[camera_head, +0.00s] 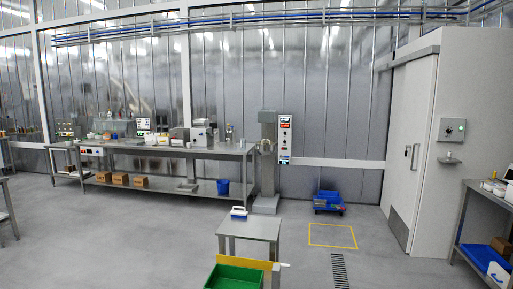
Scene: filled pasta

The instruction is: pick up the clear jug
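I cannot pick out the clear jug for certain in the head view. A small pale upright thing (229,132) stands near the right end of the long steel bench (225,149), but it is too small to tell what it is. Several other small items stand further left on the same bench, also too small to name. My gripper is not in view, so I cannot see its state.
A small steel table (262,229) bearing a blue-and-white item (239,212) stands in front, with a green bin (222,280) nearer. A grey machine column (268,180) stands at the bench's right end. Floor at left is open.

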